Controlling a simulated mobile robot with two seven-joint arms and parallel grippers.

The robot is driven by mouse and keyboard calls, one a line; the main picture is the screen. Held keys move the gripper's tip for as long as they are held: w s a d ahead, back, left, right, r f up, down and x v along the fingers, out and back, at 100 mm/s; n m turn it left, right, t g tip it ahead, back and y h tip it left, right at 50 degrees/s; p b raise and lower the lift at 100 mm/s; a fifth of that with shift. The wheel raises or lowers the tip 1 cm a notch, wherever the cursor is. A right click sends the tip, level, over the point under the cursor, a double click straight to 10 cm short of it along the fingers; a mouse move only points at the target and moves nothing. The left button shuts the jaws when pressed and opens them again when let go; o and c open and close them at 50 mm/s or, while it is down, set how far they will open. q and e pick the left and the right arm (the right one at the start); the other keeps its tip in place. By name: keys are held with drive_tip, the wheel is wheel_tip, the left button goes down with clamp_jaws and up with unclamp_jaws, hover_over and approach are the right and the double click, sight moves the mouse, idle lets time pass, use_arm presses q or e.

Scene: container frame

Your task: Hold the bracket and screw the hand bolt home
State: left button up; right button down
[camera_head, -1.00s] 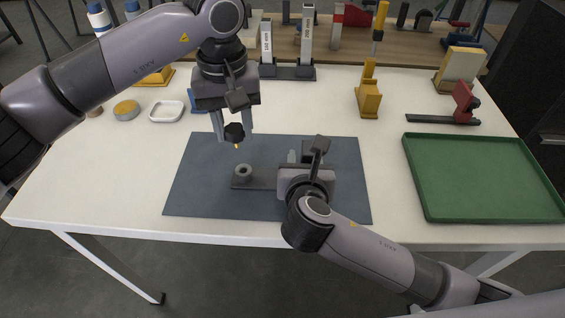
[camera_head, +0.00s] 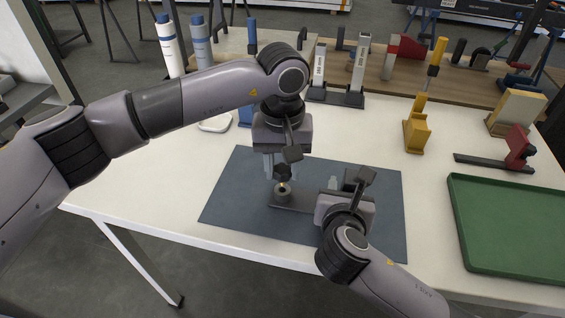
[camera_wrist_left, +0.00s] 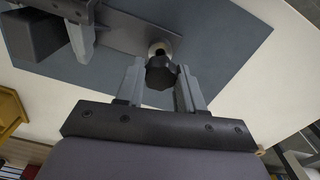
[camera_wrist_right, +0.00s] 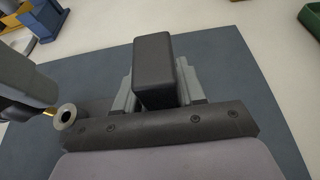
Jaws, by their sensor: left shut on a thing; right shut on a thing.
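The bracket (camera_head: 292,207) lies on the blue-grey mat with a round hollow boss (camera_head: 283,193) at its left end. A dark upright block on it is between the fingers of my right gripper (camera_head: 341,187), which is shut on it; the block (camera_wrist_right: 154,68) shows in the right wrist view. My left gripper (camera_head: 275,167) points down and is shut on the black knob of the hand bolt (camera_head: 283,172). The knob (camera_wrist_left: 160,74) also shows in the left wrist view.
The mat (camera_head: 235,200) has free room at its left. A green tray (camera_head: 461,230) lies at the right. A yellow stand (camera_head: 416,132), a red clamp (camera_head: 519,148) and a grey two-post rack (camera_head: 340,97) stand behind.

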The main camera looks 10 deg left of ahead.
use_arm(q)
drive_tip(key=shift+f, duration=0.8)
drive_tip(key=shift+f, duration=0.55)
drive_tip(key=m, duration=0.4)
drive_tip(key=shift+m, duration=0.4)
drive_tip(key=m, duration=0.5)
drive_tip(key=o, duration=0.9)
drive_tip(key=shift+o, duration=0.2)
